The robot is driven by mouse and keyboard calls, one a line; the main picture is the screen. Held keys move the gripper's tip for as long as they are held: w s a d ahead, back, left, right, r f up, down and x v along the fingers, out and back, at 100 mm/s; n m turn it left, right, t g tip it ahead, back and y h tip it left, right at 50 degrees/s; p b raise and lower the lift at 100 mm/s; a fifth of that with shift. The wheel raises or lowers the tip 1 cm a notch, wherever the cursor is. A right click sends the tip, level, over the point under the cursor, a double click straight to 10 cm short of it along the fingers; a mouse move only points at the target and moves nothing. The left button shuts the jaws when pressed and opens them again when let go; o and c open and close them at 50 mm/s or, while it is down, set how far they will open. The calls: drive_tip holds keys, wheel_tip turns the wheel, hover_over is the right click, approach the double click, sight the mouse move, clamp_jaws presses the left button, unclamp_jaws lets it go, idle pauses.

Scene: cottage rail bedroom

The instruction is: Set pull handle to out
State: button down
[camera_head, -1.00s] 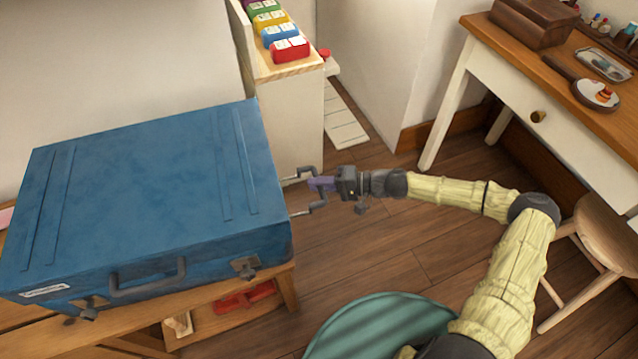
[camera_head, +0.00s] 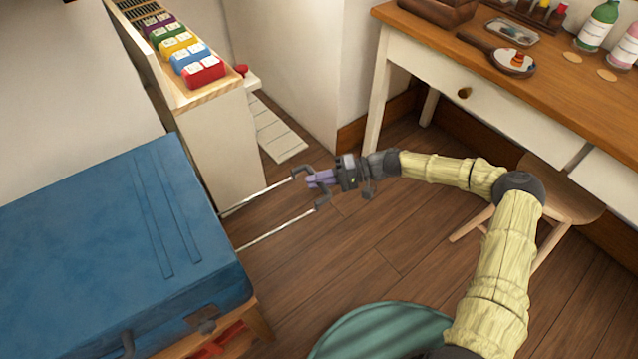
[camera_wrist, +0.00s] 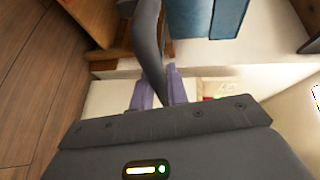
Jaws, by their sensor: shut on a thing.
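The blue suitcase (camera_head: 110,245) lies flat on a wooden stand at the left in the head view. Its pull handle (camera_head: 318,190) is a dark grip on two thin metal rods that stick out well past the suitcase's right side. My gripper (camera_head: 318,179), with purple fingers, is shut on the middle of the dark grip. In the wrist view the dark grip (camera_wrist: 150,45) passes between the purple fingers of my gripper (camera_wrist: 158,88), and part of the blue suitcase (camera_wrist: 205,18) shows beyond. The fingers hide part of the grip.
A narrow white shelf unit (camera_head: 215,135) with coloured boxes on top stands behind the rods. A white desk with a wooden top (camera_head: 465,60) and a wooden stool (camera_head: 565,203) are at the right. A green round seat (camera_head: 385,332) is in front. Wooden floor (camera_head: 400,250) lies open between.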

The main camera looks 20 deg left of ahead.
drive_tip(key=shift+w+d, duration=0.2)
drive_tip(key=shift+w, duration=0.05)
drive_tip(key=c, duration=1.4)
unclamp_jaws()
drive_tip(key=shift+w+d, duration=0.1)
drive_tip(key=shift+c, duration=0.2)
drive_tip(key=shift+o, duration=0.4)
drive_tip(key=p+v, duration=0.2)
drive_tip(key=v, duration=1.5)
drive_tip(key=shift+p, duration=0.4)
drive_tip(key=shift+r, duration=0.1)
